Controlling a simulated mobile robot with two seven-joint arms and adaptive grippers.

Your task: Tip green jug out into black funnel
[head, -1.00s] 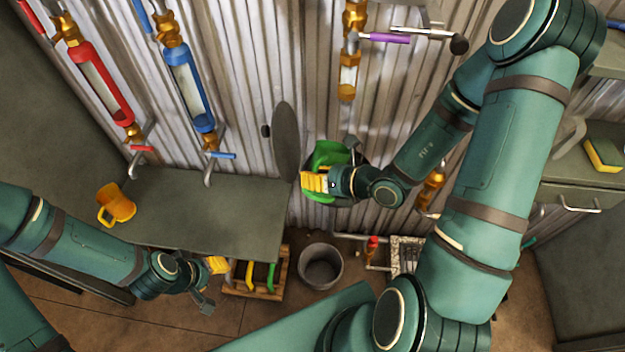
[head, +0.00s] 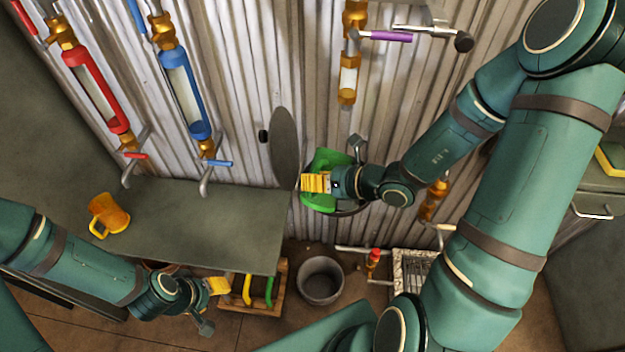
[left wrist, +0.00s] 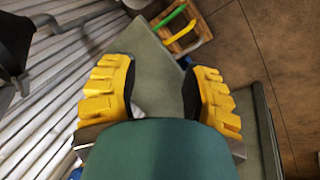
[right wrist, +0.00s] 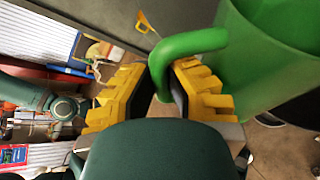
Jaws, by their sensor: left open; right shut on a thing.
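The green jug (head: 328,160) is in front of the corrugated wall in the head view. My right gripper (head: 314,183) is shut on its handle, as the right wrist view shows with the jug's body (right wrist: 262,60) at the right. The black funnel (head: 352,211) is mostly hidden behind the jug and gripper; only a dark piece of rim shows. The jug overlaps the funnel in the picture; I cannot tell whether they touch or whether anything is flowing. My left gripper (head: 217,287) is open and empty, low beside the grey bench; its spread fingers (left wrist: 158,80) show in the left wrist view.
A wooden crate (head: 240,305) with coloured handles and a grey bucket (head: 320,280) are on the floor. Sight-glass pipes with red (head: 136,156), blue (head: 218,163) and purple (head: 390,37) levers line the wall.

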